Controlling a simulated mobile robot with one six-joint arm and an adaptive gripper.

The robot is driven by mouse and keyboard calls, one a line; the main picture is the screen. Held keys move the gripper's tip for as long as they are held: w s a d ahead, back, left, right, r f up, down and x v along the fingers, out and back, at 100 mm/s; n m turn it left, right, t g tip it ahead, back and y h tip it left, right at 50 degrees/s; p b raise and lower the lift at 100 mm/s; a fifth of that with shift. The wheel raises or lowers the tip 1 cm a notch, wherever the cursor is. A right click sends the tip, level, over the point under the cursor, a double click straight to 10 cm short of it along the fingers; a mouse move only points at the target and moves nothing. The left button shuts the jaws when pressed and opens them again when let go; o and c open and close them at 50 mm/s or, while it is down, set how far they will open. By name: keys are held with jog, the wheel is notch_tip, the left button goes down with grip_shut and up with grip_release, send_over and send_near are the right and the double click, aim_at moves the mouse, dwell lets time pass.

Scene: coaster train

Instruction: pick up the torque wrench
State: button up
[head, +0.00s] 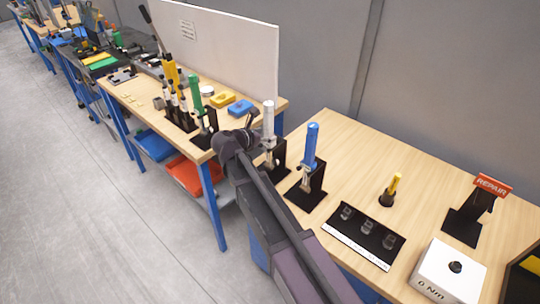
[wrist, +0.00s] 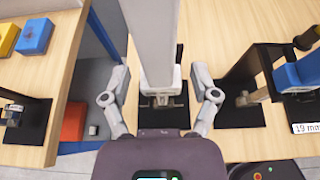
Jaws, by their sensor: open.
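Several upright tools that look like torque wrenches stand in black holders. One with a silver-white handle (head: 268,118) stands near the left edge of the right table, and one with a blue handle (head: 311,142) stands to its right. My gripper (head: 252,122) is beside the silver-white one in the head view. In the wrist view my gripper (wrist: 161,85) is open, with one finger on each side of the silver-white wrench (wrist: 152,35). A gap shows between each finger and the wrench. The blue wrench (wrist: 298,75) is at the right there.
A green-handled tool (head: 196,95) and yellow-handled ones stand on the left bench. The right table (head: 350,135) also holds a black socket tray (head: 345,240), a white box (head: 447,272) and a red REPAIR sign (head: 493,187). A gap separates the two tables.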

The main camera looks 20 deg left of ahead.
jog(key=shift+x, duration=1.05)
grip_shut()
